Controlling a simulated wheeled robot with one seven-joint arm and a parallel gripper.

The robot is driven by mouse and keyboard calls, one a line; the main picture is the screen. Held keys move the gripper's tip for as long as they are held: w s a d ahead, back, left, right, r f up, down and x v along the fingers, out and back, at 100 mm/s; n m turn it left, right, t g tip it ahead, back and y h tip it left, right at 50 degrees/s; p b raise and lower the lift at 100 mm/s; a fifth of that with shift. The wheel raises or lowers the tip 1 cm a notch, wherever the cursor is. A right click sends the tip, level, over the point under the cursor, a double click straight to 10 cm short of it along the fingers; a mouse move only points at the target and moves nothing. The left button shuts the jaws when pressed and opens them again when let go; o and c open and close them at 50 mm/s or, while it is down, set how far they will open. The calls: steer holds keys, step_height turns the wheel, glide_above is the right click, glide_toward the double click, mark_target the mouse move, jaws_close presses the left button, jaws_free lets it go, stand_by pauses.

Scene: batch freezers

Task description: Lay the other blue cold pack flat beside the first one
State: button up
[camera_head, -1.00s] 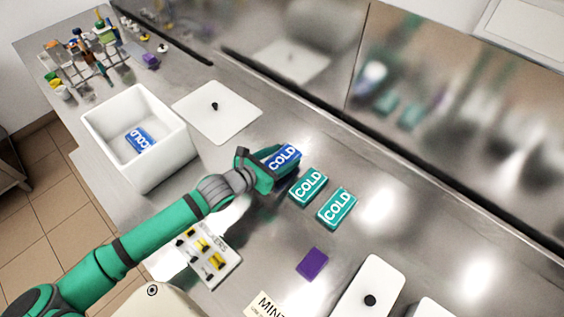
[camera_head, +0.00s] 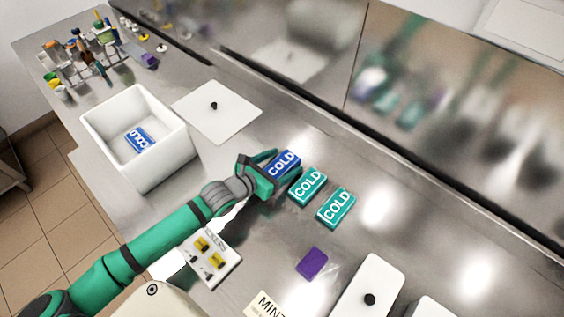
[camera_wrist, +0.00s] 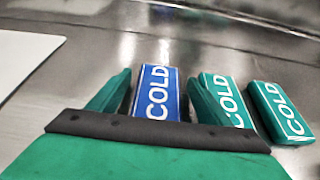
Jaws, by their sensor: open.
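One blue cold pack (camera_head: 283,164) with white COLD lettering lies on the steel counter, left of two teal cold packs. My gripper (camera_head: 279,167) is open, with one finger on each side of this blue pack. The wrist view shows the blue pack (camera_wrist: 157,92) between the spread green fingers, with a gap at the left finger. The right finger is close to the nearer teal pack (camera_wrist: 226,100); contact there is unclear. The other blue cold pack (camera_head: 138,139) lies inside the white bin (camera_head: 163,164).
A white lid (camera_head: 232,117) lies behind the bin. A purple block (camera_head: 312,263), a switch panel (camera_head: 222,268) and another lid (camera_head: 357,297) are nearer. Bottles crowd the far left.

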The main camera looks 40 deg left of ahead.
steer(key=shift+s+a+r, duration=0.15)
steer(key=shift+s+r, duration=0.1)
steer(key=shift+s, duration=0.15)
steer(key=v, duration=1.1)
steer(key=shift+s, duration=0.1)
